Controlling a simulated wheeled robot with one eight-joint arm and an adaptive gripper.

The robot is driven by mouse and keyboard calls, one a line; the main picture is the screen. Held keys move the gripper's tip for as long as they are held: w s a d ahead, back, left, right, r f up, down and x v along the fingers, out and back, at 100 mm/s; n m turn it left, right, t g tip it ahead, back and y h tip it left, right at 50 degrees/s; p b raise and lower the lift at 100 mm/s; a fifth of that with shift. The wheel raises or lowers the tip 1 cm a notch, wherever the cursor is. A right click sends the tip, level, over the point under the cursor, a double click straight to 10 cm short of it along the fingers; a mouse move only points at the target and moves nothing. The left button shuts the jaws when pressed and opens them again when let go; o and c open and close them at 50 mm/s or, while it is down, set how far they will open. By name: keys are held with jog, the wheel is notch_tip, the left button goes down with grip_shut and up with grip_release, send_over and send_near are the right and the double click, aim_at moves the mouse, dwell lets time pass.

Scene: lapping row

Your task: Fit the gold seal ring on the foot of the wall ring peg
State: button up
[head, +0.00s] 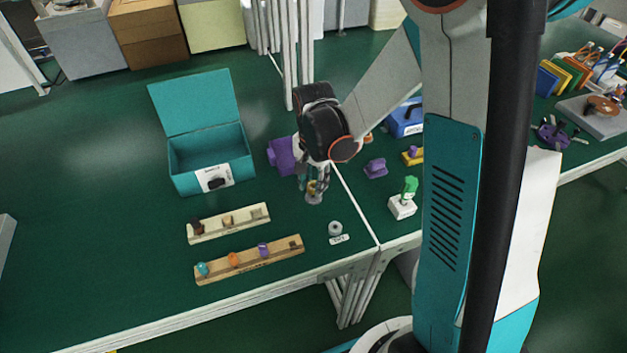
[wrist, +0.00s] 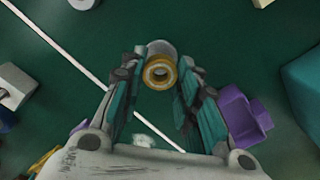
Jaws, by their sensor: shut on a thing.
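The gold seal ring (wrist: 160,73) is between my gripper's fingertips (wrist: 159,85) in the wrist view, its open centre facing the camera. My gripper (head: 315,188) is shut on it and points down over the green table. A pale grey round piece (wrist: 162,48) shows just beyond the ring; in the head view it is at the fingertips (head: 314,199). I cannot tell whether it touches the ring or stands on the table. A grey round piece with a hole (head: 335,228) stands by a white label nearer the table's front edge. I cannot tell which piece is the wall ring peg.
A purple block (head: 284,155) stands close behind my gripper, with an open teal box (head: 211,160) to its left. Two wooden racks (head: 282,249) lie at front left. A white block with a green top (head: 403,206) stands right of the table seam.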

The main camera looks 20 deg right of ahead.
jog(key=shift+f+b, duration=0.4)
jog(key=shift+f, duration=1.2)
jog(key=o, duration=1)
jog(key=shift+o, duration=0.2)
notch_tip(320, 180, up, 12)
